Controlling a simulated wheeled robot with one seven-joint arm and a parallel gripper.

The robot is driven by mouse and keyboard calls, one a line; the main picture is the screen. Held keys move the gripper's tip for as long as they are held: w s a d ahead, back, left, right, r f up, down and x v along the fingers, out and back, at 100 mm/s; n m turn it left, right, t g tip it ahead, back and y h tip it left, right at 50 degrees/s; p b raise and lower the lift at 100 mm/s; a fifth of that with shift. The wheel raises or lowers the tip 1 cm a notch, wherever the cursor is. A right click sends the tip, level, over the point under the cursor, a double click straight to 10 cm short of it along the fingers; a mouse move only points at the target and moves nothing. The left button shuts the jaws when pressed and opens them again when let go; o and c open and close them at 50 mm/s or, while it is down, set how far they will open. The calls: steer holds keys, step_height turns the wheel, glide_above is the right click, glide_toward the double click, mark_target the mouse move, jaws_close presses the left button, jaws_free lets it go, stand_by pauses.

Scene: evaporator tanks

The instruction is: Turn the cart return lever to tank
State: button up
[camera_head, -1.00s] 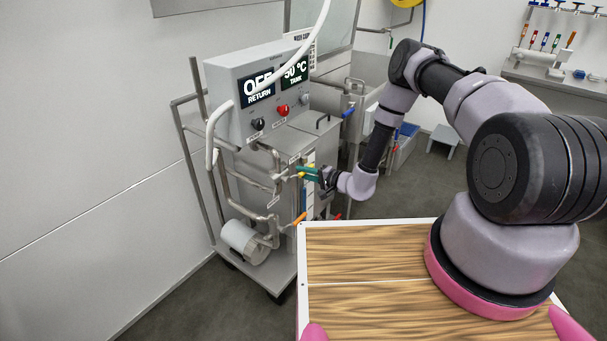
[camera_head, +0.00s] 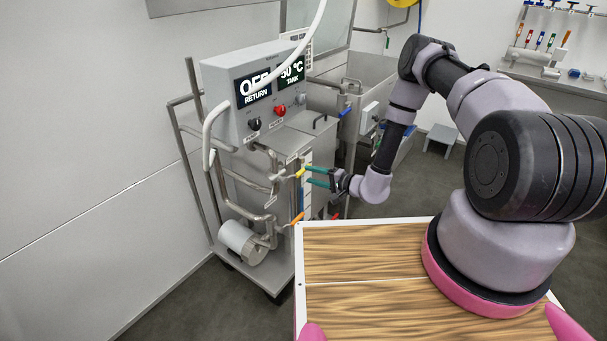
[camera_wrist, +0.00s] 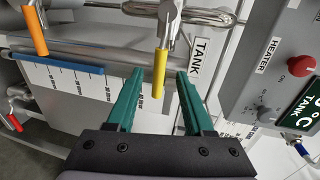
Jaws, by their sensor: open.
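The return lever has a yellow handle (camera_wrist: 160,72) on a metal valve, beside a label reading TANK (camera_wrist: 200,62). In the head view the yellow handle (camera_head: 299,173) is small, at the pipes on the cart's right side. My gripper (camera_wrist: 160,76) is open. In the wrist view its two green fingers stand on either side of the handle's lower part, with a gap on each side. In the head view my gripper (camera_head: 309,175) is just right of the handle. I cannot tell how deep the handle sits between the fingers.
An orange handle (camera_wrist: 36,32), a blue bar (camera_wrist: 66,64) and a red handle (camera_wrist: 14,122) lie left in the wrist view. The heater's red knob (camera_wrist: 302,66) is at right. Pipes surround the valve.

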steer(key=shift+v, duration=2.65)
steer(key=shift+r, duration=0.1)
steer(key=s+a+r+n+g, duration=0.1)
steer(key=s+r+n+g, duration=0.15)
steer(key=r, duration=0.85)
steer(key=s+r+n+g+y, duration=0.15)
steer(key=r+g, duration=0.25)
steer(key=r, duration=0.6)
steer(key=s+a+r+n+g, duration=0.1)
steer(key=r+n+g, duration=0.15)
steer(key=r, duration=0.85)
steer(key=s+d+r+m+t+h, duration=0.1)
steer(key=s+d+r+t+h, duration=0.2)
steer(key=s+d+r+h, duration=0.3)
steer(key=s+d+r+m+t+h, duration=0.2)
steer(key=s+d+r+h, duration=0.4)
steer(key=s+d+r, duration=0.4)
steer(key=s+r+t, duration=0.1)
steer(key=s+r, duration=0.3)
steer(key=r, duration=0.2)
steer(key=shift+s+r, duration=0.2)
steer(key=shift+s, duration=0.1)
